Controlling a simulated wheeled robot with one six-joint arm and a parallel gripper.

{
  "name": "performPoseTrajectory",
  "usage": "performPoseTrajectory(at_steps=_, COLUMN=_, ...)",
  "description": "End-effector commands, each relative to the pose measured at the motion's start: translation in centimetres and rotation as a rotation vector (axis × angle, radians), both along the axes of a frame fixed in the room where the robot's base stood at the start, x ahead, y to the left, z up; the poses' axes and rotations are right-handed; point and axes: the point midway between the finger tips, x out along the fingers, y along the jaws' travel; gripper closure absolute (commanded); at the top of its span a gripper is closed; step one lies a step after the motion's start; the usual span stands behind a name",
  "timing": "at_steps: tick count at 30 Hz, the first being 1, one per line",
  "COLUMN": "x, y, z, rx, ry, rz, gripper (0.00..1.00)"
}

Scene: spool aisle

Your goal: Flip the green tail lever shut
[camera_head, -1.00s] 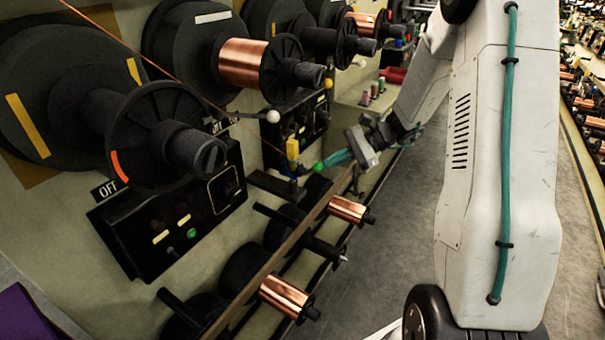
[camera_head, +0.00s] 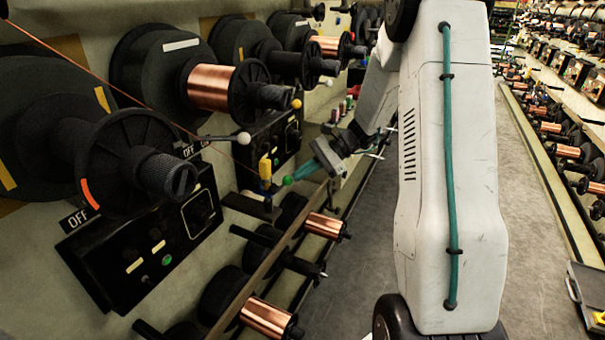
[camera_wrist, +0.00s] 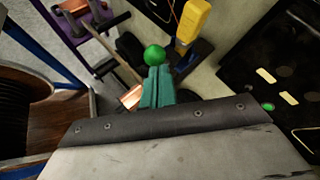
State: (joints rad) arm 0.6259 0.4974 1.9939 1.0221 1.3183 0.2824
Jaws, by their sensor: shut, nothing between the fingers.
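The green ball tip of the tail lever (camera_head: 288,181) shows in the head view just left of my gripper. In the wrist view the green ball (camera_wrist: 155,55) sits straight past the fingertips; whether they touch cannot be told. My gripper (camera_head: 299,174) has teal fingers held together with nothing between them, and they also show in the wrist view (camera_wrist: 157,80). A yellow block (camera_head: 265,168) stands upright on a blue and black base beside the lever, and it shows in the wrist view too (camera_wrist: 193,20). The lever's shaft is mostly hidden.
A black control box (camera_head: 150,245) with an OFF label is on the wall at left. Large black spools (camera_head: 120,160) and copper spools (camera_head: 213,86) line the wall. A rail with small copper spools (camera_head: 268,318) runs below. The grey aisle floor (camera_head: 350,245) is clear.

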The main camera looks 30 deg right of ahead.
Motion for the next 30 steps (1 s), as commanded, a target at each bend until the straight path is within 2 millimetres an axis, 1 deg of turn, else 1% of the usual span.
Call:
performPoseTrajectory(at_steps=5, x=0.0, y=0.0, z=0.4, rx=0.0, ry=-0.001, rz=0.001, gripper=1.0)
performPoseTrajectory(at_steps=12, x=0.0, y=0.0, z=1.4, rx=-0.001, ry=-0.002, rz=0.001, gripper=1.0)
performPoseTrajectory(at_steps=17, x=0.0, y=-0.2, z=1.5, rx=0.0, ry=0.0, rz=0.001, gripper=1.0)
performPoseTrajectory(at_steps=20, x=0.0, y=-0.9, z=1.3, rx=0.0, ry=0.0, rz=0.004, gripper=1.0)
performPoseTrajectory(at_steps=23, x=0.1, y=-2.2, z=0.9, rx=0.001, ry=-0.001, rz=0.009, gripper=1.0)
performPoseTrajectory(at_steps=25, x=0.0, y=-3.4, z=0.8, rx=0.0, ry=-0.001, rz=0.014, gripper=1.0)
performPoseTrajectory(at_steps=27, x=-0.4, y=-4.8, z=2.1, rx=-0.001, ry=-0.004, rz=0.012, gripper=1.0)
performPoseTrajectory(at_steps=30, x=-0.9, y=-6.6, z=3.4, rx=-0.002, ry=-0.004, rz=0.013, gripper=1.0)
